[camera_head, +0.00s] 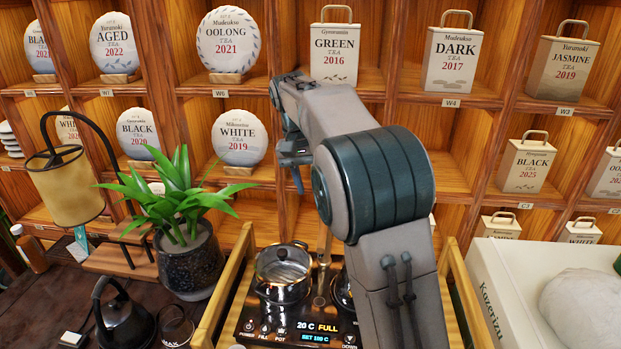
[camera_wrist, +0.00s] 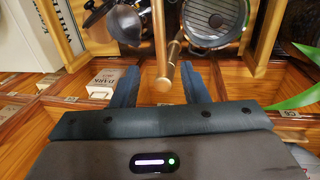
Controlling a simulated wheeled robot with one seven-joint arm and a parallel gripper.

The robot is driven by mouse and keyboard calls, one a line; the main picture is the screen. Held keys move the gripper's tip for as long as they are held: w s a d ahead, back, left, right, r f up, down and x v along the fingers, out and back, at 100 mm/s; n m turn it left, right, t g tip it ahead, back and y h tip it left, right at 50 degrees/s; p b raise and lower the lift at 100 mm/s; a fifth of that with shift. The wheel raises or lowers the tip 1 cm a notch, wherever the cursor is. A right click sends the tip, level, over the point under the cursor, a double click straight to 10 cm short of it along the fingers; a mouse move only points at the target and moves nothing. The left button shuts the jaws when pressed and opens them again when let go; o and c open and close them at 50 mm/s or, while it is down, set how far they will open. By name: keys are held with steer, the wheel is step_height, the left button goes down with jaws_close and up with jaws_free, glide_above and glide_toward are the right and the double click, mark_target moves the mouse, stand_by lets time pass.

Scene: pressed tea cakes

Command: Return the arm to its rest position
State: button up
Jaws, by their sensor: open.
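My gripper (camera_head: 295,172) is raised in front of the wooden shelf, above the kettle station, with its fingers hanging down. In the wrist view its two dark fingers (camera_wrist: 160,90) stand apart. A brass-coloured spout or tube (camera_wrist: 167,60) shows between or beyond them; I cannot tell its exact depth. No tea cake or bag is held. My arm is bent, and its forearm and elbow cover part of the shelf and the right side of the station in the head view.
A glass kettle (camera_head: 283,272) sits on the station with a lit control panel (camera_head: 310,331). A potted plant (camera_head: 189,262) and a lamp (camera_head: 66,185) stand at left. The shelf holds round tea cakes (camera_head: 228,42) and tea bags (camera_head: 334,56). A white Kozerizu box (camera_head: 497,300) is at right.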

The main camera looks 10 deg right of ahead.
steer(key=shift+a+r, duration=0.15)
steer(key=shift+r, duration=0.55)
steer(key=s+d+n+t+y, duration=0.1)
steer(key=s+d, duration=0.2)
steer(key=s, duration=0.4)
steer(key=s+d+t+y, duration=0.1)
steer(key=s+d, duration=0.2)
steer(key=s, duration=0.5)
steer(key=s+d+f+t, duration=0.1)
steer(key=s+f, duration=0.2)
steer(key=s, duration=0.4)
steer(key=s+d+f+n+t, duration=0.1)
steer(key=s+f, duration=0.3)
steer(key=s, duration=0.3)
steer(key=shift+s+f+n, duration=0.15)
steer(key=shift+s+n, duration=0.15)
